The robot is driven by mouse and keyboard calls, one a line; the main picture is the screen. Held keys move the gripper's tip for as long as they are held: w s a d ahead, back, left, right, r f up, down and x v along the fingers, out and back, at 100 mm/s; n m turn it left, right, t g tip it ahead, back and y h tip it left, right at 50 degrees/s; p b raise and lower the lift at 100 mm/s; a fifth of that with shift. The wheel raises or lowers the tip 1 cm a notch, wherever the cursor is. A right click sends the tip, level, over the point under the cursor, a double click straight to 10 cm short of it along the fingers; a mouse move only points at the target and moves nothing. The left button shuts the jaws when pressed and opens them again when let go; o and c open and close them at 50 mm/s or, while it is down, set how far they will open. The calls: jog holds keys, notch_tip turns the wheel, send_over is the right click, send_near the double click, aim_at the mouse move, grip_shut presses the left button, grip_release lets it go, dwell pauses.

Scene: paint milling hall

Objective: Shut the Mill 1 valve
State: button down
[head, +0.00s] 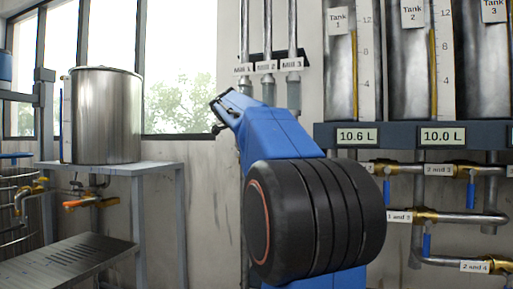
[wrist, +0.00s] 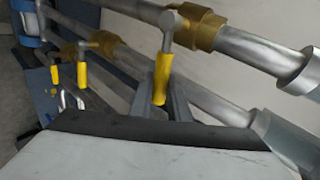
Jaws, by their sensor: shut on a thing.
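In the wrist view my gripper (wrist: 164,106) has its two grey fingers around a yellow valve handle (wrist: 162,76). The handle hangs from a brass valve body (wrist: 200,28) on a grey metal pipe (wrist: 250,54) and appears to stand across that pipe. No label shows there, so I cannot tell from it which mill this valve serves. My fingers and the valves below the labels are hidden behind the arm there.
Two more yellow handles (wrist: 82,74) (wrist: 54,76) are farther left in the wrist view. Tanks (head: 408,95) and blue-handled valves (head: 427,245) are right; a steel vessel (head: 105,115) stands left.

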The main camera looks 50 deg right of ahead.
jog(key=shift+s+f+m+t+y, duration=0.1)
jog(key=shift+f+m+t+y, duration=0.2)
jog(key=shift+f+m+t, duration=0.4)
jog(key=shift+f, duration=0.15)
jog(key=c, duration=1.7)
grip_release()
jog(key=shift+o, duration=0.2)
jog(key=v, duration=1.7)
jog(key=shift+r, duration=0.25)
jog(key=shift+a, duration=0.15)
